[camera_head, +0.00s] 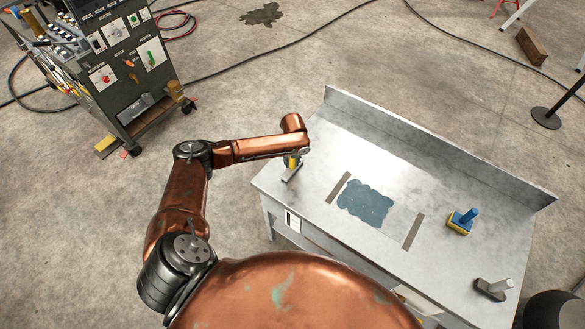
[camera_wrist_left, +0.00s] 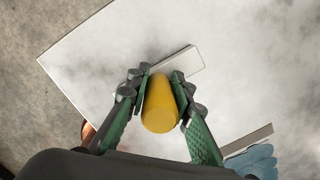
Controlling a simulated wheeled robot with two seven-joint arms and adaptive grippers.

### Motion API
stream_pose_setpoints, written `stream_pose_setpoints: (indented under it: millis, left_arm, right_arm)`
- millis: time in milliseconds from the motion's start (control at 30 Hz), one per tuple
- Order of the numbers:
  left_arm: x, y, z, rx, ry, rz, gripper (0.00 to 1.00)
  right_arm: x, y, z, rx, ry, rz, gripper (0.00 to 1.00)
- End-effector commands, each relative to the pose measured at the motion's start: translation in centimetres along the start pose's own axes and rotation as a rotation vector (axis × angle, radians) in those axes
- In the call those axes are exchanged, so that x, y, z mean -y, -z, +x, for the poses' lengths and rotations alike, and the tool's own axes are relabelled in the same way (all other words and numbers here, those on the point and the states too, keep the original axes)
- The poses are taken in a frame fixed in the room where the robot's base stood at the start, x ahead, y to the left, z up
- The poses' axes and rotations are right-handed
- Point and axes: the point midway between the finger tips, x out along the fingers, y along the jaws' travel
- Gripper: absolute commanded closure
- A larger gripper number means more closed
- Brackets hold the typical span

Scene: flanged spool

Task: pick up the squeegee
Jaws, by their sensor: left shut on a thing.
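The squeegee (camera_head: 291,174), with a yellow handle and a pale bar-shaped head, is at the left end of the grey metal table. In the left wrist view its yellow handle (camera_wrist_left: 161,106) points up towards the camera, and the pale head (camera_wrist_left: 185,64) shows beyond it over the tabletop. My left gripper (camera_wrist_left: 163,80) is shut on the yellow handle, with a green-padded finger on each side. In the head view the gripper is mostly hidden under my wrist. I cannot tell whether the head touches the table. My right gripper is not in view.
The table (camera_head: 440,185) has a raised back edge. A blue patch (camera_head: 365,203) lies between two grey strips. A blue-handled tool with a yellow block (camera_head: 459,224) and a grey tool (camera_head: 492,290) stand at the right. A tool cart (camera_head: 125,75) stands at the left.

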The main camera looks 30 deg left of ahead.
Motion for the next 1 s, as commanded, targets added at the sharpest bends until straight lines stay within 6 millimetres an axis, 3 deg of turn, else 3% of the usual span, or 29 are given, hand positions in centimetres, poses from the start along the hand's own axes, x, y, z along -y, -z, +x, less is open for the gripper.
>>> stream_pose_setpoints:
  millis: [267,500,567,800,1000]
  left_arm:
    - [0.1,-0.1,-0.5,0.002,0.001,0.0,1.0]
    - [0.1,-0.5,-3.3,0.003,0.003,0.001,1.0]
    - [-0.2,0.3,-4.2,0.0,0.002,0.002,1.0]
    - [-1.4,3.9,-10.2,0.003,0.002,0.004,1.0]
    - [-2.7,8.2,-12.3,0.001,0.0,0.003,1.0]
  right_arm:
    - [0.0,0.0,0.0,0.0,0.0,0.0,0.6]
    - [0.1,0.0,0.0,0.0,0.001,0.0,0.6]
    - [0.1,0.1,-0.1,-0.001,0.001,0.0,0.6]
    - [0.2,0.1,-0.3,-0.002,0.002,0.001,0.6]
    - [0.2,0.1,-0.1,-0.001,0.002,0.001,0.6]
